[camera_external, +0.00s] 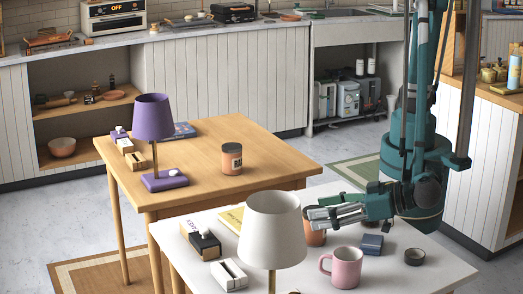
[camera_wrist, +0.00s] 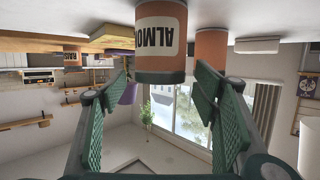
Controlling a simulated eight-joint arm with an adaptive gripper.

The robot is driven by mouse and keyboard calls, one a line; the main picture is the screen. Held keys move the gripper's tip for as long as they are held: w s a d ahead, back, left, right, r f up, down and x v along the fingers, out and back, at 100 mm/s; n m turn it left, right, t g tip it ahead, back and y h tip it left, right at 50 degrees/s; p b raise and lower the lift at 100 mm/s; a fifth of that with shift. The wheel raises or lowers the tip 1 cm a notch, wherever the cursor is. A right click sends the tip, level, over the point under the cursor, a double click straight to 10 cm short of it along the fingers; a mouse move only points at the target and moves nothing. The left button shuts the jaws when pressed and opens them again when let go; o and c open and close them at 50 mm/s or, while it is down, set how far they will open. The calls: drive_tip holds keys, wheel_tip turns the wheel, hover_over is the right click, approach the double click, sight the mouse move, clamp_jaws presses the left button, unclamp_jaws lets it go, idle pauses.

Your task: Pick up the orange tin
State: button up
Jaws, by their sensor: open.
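An orange tin (camera_external: 315,236) stands on the white table, partly hidden by my gripper and the white lamp. In the upside-down wrist view, an orange tin (camera_wrist: 160,68) with a pale label reading "ALMO" is close ahead, between and beyond the fingertips. Another orange cylinder (camera_wrist: 211,45) shows behind it to the right. I cannot tell which tins these match. My gripper (camera_external: 312,214) is open and empty, pointing left above the white table; its spread fingers also show in the wrist view (camera_wrist: 162,84).
A white lamp (camera_external: 272,228) stands immediately left of my gripper. A pink mug (camera_external: 344,267), a dark blue box (camera_external: 372,243) and a round dark container (camera_external: 414,256) are nearby. A yellow book (camera_external: 232,217) and small boxes (camera_external: 204,243) lie left. A purple lamp (camera_external: 154,118) stands on the wooden table.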

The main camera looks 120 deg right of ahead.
drive_tip(key=shift+x, duration=1.1)
drive_tip(key=c, duration=1.1)
